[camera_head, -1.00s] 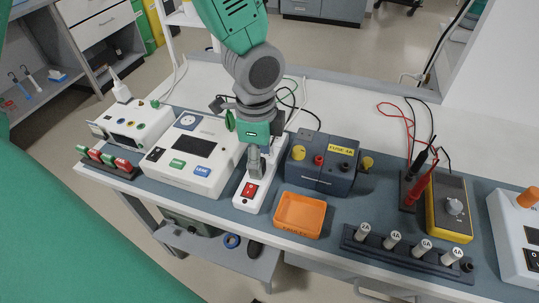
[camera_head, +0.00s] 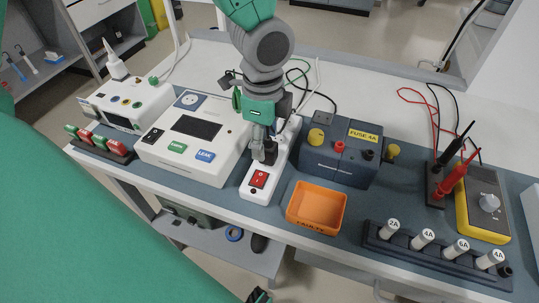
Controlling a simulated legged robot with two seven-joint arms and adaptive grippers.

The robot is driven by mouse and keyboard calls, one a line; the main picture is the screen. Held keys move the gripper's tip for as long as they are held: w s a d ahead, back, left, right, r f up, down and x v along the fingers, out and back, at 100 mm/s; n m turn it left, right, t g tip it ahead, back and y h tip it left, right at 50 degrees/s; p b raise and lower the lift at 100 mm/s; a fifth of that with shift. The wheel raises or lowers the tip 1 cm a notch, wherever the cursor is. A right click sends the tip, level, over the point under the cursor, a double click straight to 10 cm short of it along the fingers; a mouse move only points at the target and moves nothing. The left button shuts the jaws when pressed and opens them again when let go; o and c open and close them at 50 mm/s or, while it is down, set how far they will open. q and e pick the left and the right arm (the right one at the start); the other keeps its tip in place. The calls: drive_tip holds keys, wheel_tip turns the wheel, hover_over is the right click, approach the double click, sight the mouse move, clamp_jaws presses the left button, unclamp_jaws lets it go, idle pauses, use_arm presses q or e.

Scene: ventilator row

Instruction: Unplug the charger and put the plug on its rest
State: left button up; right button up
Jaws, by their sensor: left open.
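The white power strip (camera_head: 254,192) with a red switch lies on the blue-grey bench mat. A black plug (camera_head: 270,153) stands at the strip, behind the switch. My left gripper (camera_head: 263,150) points down over the strip, open, with its grey fingers at the plug. The fingers overlap the plug in the picture, so I cannot tell whether they touch it. The far part of the strip is partly hidden by the gripper. I cannot make out the plug's rest with certainty. My right gripper is not recognisable in view.
A white tester (camera_head: 190,157) stands close left of the strip. A dark fuse box (camera_head: 335,165) stands close right. An orange tray (camera_head: 317,206) lies front right, beside a fuse rack (camera_head: 436,258). A yellow meter (camera_head: 484,205) with probes stands further right. Cables run behind the gripper.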

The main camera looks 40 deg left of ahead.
use_arm(q)
drive_tip(key=shift+a+f, duration=0.8)
drive_tip(key=shift+f, duration=0.2)
drive_tip(key=shift+d, duration=0.25)
drive_tip(key=d, duration=0.3)
drive_tip(key=shift+d+r, duration=0.3)
drive_tip(key=shift+r, duration=0.05)
drive_tip(key=shift+d, duration=0.2)
drive_tip(key=shift+a, duration=0.25)
drive_tip(key=a, duration=0.3)
drive_tip(key=shift+w+a+f, duration=0.1)
drive_tip(key=shift+a+f, duration=0.05)
drive_tip(key=shift+f, duration=0.15)
drive_tip(key=shift+a+p, duration=0.1)
drive_tip(key=shift+p, duration=0.2)
drive_tip(key=shift+d, duration=0.2)
drive_tip(key=d, duration=0.2)
drive_tip(key=shift+d+r, duration=0.25)
drive_tip(key=shift+d, duration=0.15)
drive_tip(key=c, duration=1.1)
drive_tip(key=shift+d, duration=0.15)
clamp_jaws()
drive_tip(key=shift+a+f, duration=0.1)
drive_tip(key=shift+a, duration=1)
drive_tip(key=shift+w+d, duration=0.1)
drive_tip(key=shift+d, duration=0.05)
use_arm(e)
drive_tip(key=shift+r, duration=0.3)
